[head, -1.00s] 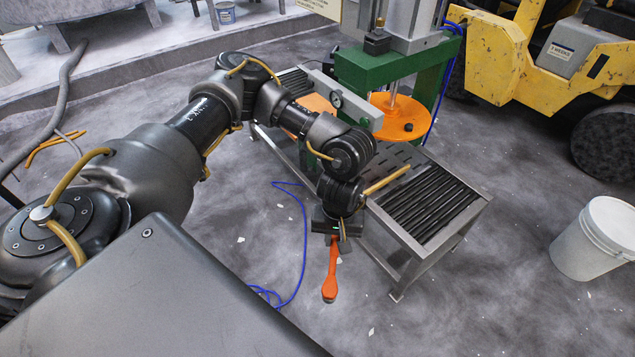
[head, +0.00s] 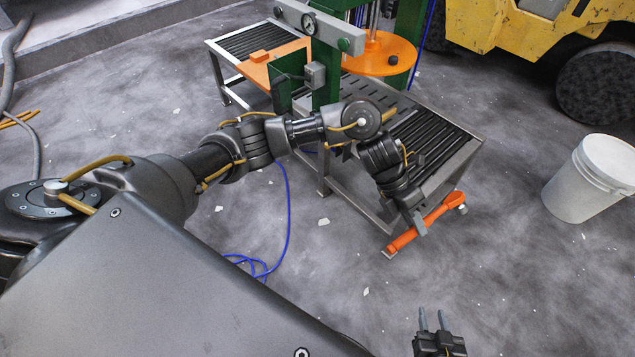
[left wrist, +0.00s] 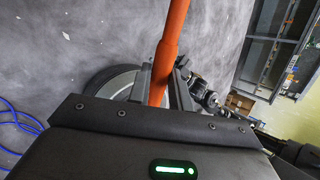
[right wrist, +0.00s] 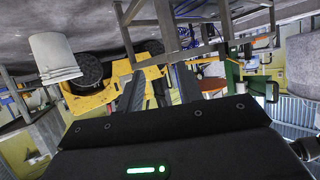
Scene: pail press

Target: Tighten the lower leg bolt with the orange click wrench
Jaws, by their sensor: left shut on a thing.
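The orange click wrench (head: 438,217) is held slantwise near the front right end of the roller table. In the left wrist view the orange shaft (left wrist: 170,50) passes between the fingers. In the head view the wrench lies in front of the table's lower legs; I cannot tell whether it touches them. The leg bolt cannot be made out. My right gripper (head: 432,320) is open and empty at the bottom of the head view.
A white pail (head: 590,180) stands on the floor to the right, a yellow forklift (head: 480,35) behind. A blue hose (head: 285,215) lies on the floor.

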